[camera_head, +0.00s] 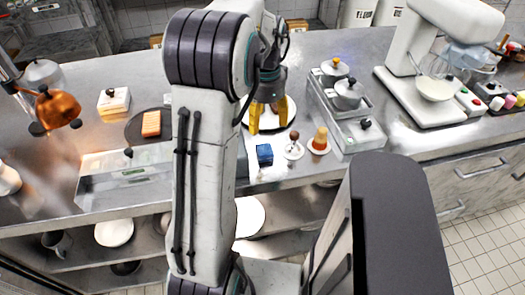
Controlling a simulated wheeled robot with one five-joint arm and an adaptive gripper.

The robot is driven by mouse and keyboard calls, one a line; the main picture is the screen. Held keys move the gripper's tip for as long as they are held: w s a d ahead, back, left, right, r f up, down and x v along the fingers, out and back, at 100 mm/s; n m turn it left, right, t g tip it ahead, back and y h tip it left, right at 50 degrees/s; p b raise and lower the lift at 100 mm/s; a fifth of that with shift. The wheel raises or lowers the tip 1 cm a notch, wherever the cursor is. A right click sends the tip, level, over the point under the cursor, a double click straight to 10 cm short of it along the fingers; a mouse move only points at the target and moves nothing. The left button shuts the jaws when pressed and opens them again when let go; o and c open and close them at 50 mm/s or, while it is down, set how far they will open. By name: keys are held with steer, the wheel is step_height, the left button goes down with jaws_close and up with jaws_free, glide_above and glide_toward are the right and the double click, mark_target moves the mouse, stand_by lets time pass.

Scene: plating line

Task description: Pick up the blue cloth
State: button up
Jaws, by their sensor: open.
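The blue cloth (264,155) looks like a small folded dark-blue block. It lies near the front edge of the steel counter, in the middle of the view. My gripper (268,118) has yellow fingers and points down over a round white plate (291,122). Its fingers are apart, with nothing seen between them. In the picture the gripper is just above and behind the cloth, apart from it. My arm hides part of the counter to the left of the cloth.
Right of the cloth stand a small white item with a brown knob (294,150) and an orange-brown item on a saucer (319,143). Farther right are a steel tray of lidded pots (347,95) and a white mixer (415,60). A clear bin (122,180) stands left.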

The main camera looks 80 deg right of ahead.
mark_target(265, 149)
steer(key=shift+m, duration=0.9)
steer(key=shift+a+f+p, duration=0.2)
steer(key=shift+f+p, duration=0.2)
steer(key=shift+f, duration=5.65)
steer(key=shift+c, duration=0.2)
steer(key=c, duration=0.8)
